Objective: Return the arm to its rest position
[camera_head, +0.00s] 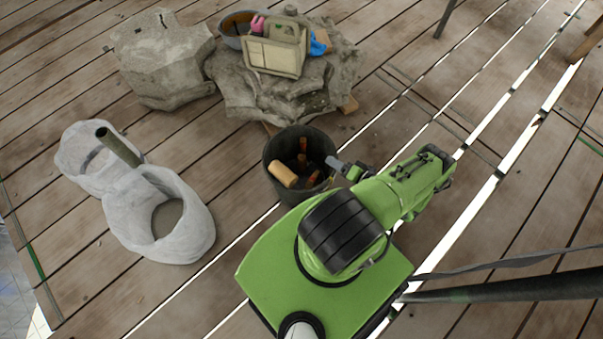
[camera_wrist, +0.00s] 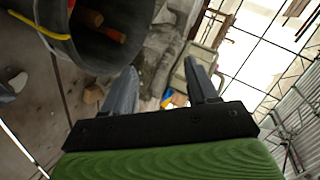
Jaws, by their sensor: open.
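My gripper (camera_head: 337,163) is at the end of my green arm, beside the right rim of a dark bucket in the head view. In the wrist view my gripper (camera_wrist: 165,92) shows two grey fingers spread apart with nothing between them. The arm is folded close in front of my body. The dark bucket (camera_head: 271,167) stands on the planks and holds several handled tools. The bucket also shows at the top left of the wrist view (camera_wrist: 118,58). I cannot tell whether the gripper touches its rim.
Stone blocks (camera_head: 165,62) lie at the back, with a tan tool caddy (camera_head: 272,55) and a grey bowl (camera_head: 229,39) on the right-hand pile. Two open whitish sacks (camera_head: 160,246) stand at left. A dark pole (camera_head: 520,290) crosses at lower right. Planks at right are mostly clear.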

